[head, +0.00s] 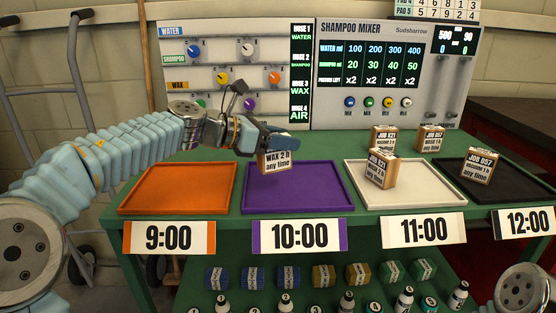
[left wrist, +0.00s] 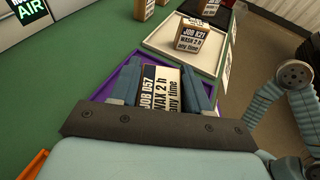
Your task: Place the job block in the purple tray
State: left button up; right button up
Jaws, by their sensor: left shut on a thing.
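The job block (head: 276,163) is a tan block with a white label reading "WAX 2 h any time" in the head view. In the left wrist view the block (left wrist: 160,90) shows "JOB D57" on its label. My left gripper (head: 280,142) is shut on it, with a finger on either side. The block is over the purple tray (head: 325,202), toward its back left part; whether it touches the tray floor I cannot tell. The purple tray has a "10:00" card in front and holds nothing else. My right gripper is not in view.
An orange tray (head: 180,207) at left is empty. A further block (head: 431,138) stands behind. The control panel (head: 372,75) rises at the back.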

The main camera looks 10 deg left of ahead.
aim_at(279, 155)
pick_arm(q)
jog(key=shift+w+a+f, duration=0.3)
jog(key=shift+w+f, duration=0.15)
jog(key=shift+f, duration=0.15)
jog(key=shift+w+a+f+b, duration=0.1)
jog(key=shift+w+f+b, duration=0.05)
jog(key=shift+f, duration=0.8)
jog(key=shift+w+a+f+b, duration=0.1)
jog(key=shift+f+b, duration=0.05)
jog(key=shift+f, duration=0.8)
jog(key=shift+f, duration=0.25)
jog(key=o, duration=1.1)
jog(key=shift+r, duration=0.1)
jog(key=shift+r, duration=0.25)
jog(key=v, duration=1.2)
jog(key=shift+b, duration=0.4)
